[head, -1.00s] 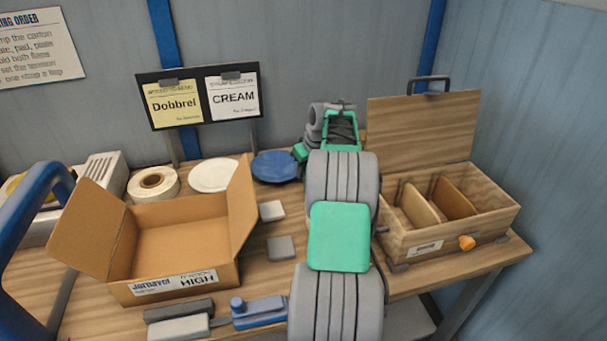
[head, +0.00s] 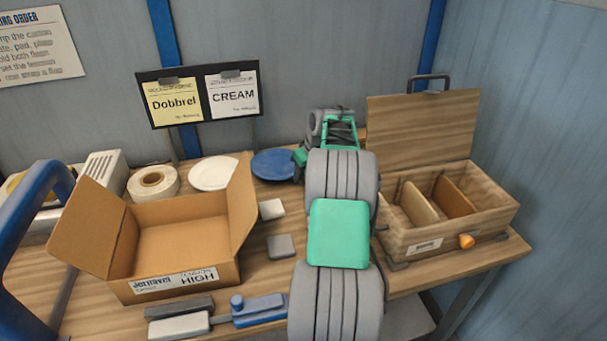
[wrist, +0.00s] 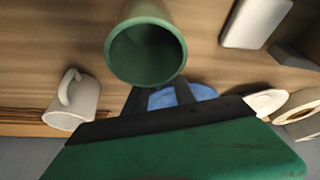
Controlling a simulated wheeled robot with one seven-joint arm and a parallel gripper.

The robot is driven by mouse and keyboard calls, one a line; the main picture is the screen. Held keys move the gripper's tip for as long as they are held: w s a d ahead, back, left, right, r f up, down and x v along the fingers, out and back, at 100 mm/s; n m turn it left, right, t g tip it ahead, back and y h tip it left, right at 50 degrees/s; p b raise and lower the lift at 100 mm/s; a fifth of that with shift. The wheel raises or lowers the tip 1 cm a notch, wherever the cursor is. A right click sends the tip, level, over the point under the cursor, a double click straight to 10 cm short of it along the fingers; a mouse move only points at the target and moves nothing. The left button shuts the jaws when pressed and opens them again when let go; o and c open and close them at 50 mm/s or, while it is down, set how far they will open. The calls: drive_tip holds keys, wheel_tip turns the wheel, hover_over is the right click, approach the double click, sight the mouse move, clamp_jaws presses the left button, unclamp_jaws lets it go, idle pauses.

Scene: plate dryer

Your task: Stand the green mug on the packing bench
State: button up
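The green mug (wrist: 146,48) is in the upper middle of the wrist view, its open mouth facing the camera. My gripper (wrist: 158,97) points at it with two dark fingers set apart. The fingertips pass out of sight behind the mug's rim, so I cannot tell whether they grip it. I also cannot tell whether the mug touches the packing bench (head: 270,205). In the head view my arm hides the mug and the fingers.
A white mug (wrist: 78,102) stands left in the wrist view. A blue plate (head: 274,165), white plate (head: 213,174) and tape roll (head: 153,182) lie at the back. An open carton (head: 190,285) stands left, a wooden box (head: 480,222) right. Small grey blocks lie between carton and arm.

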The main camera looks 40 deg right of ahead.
drive_tip(key=v, duration=1.2)
drive_tip(key=shift+r, duration=0.15)
